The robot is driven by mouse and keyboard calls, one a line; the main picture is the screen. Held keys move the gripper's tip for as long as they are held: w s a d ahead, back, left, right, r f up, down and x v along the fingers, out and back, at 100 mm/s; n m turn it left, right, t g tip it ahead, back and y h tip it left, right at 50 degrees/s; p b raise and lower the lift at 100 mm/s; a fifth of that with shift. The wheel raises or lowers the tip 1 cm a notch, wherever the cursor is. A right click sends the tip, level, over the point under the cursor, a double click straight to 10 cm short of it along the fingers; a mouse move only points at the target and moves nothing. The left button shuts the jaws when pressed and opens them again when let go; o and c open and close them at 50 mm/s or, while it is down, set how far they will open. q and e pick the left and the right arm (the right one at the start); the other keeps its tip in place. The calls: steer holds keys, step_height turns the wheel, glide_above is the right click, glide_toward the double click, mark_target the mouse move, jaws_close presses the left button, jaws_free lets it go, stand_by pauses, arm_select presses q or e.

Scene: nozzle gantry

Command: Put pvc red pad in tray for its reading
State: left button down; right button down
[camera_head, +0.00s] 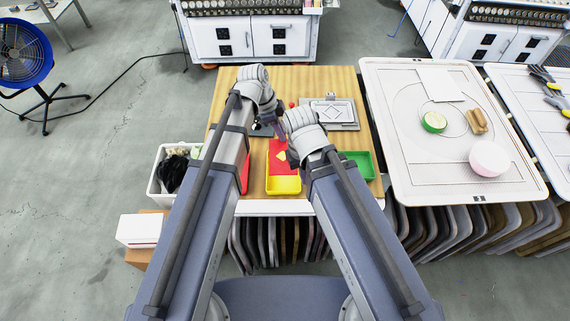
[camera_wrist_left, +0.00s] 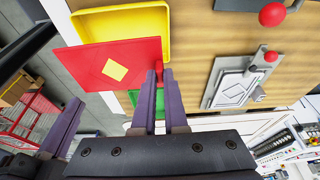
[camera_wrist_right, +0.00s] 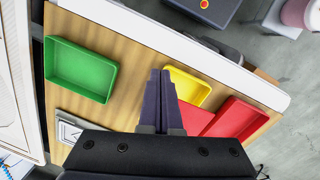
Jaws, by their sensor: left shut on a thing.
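The red pad (camera_head: 277,149) is a flat red sheet with a yellow diamond mark. My left gripper (camera_wrist_left: 156,72) is shut on its edge. In the left wrist view the pad (camera_wrist_left: 88,66) partly covers the yellow tray (camera_wrist_left: 165,30). In the head view the pad shows just behind the yellow tray (camera_head: 283,186). The red tray (camera_head: 244,178) is left of it, mostly behind my left arm. The green tray (camera_head: 363,164) is right of it, partly behind my right arm. My right gripper (camera_wrist_right: 160,76) has its fingers together with nothing seen between them; a red part (camera_wrist_right: 194,118) shows beside them.
A grey fixture with a diamond-marked plate (camera_head: 335,112) stands at the back of the wooden table, near a red ball (camera_wrist_left: 272,14). A white bin with a black bag (camera_head: 172,172) stands left. A white table (camera_head: 400,110) with several objects adjoins on the right.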

mark_target(282, 151)
arm_select(q)
steer(key=shift+w+d, duration=0.1)
